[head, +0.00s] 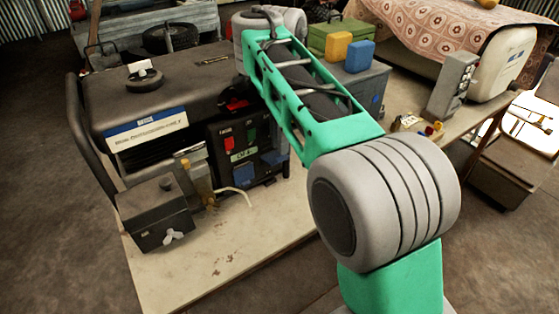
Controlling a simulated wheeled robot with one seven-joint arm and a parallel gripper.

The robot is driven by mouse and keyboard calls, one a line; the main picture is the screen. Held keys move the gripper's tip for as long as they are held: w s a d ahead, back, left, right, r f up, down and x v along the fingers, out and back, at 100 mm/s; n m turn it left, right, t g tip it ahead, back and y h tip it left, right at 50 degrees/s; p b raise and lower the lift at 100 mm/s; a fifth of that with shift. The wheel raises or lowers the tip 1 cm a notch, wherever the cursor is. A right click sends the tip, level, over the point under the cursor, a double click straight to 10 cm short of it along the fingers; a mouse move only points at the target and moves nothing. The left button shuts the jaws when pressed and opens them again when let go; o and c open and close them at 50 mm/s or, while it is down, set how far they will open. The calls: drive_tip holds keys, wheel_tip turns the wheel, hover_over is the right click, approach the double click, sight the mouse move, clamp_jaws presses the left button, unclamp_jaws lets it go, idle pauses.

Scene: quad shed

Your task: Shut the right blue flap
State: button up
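A dark generator (160,85) stands on the workbench with its control panel (232,165) facing me. The panel has red and green parts at its left and a pale label. Blue flap pieces (274,158) show at the panel's right side, close to the edge of my green arm link. My gripper does not show.
A dark metal box (157,213) with a wing knob stands at the bench's front left. The wooden workbench (215,255) is bare at the front. Behind my arm are a green box (335,38), yellow and blue containers and a grey case (362,88).

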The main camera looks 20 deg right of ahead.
sight(274, 155)
wheel_tip(274, 155, down, 3)
drive_tip(key=shift+f+b, duration=0.2)
drive_tip(key=shift+b, duration=0.65)
drive_tip(key=shift+r, duration=0.1)
drive_tip(key=shift+c, duration=0.2)
clamp_jaws()
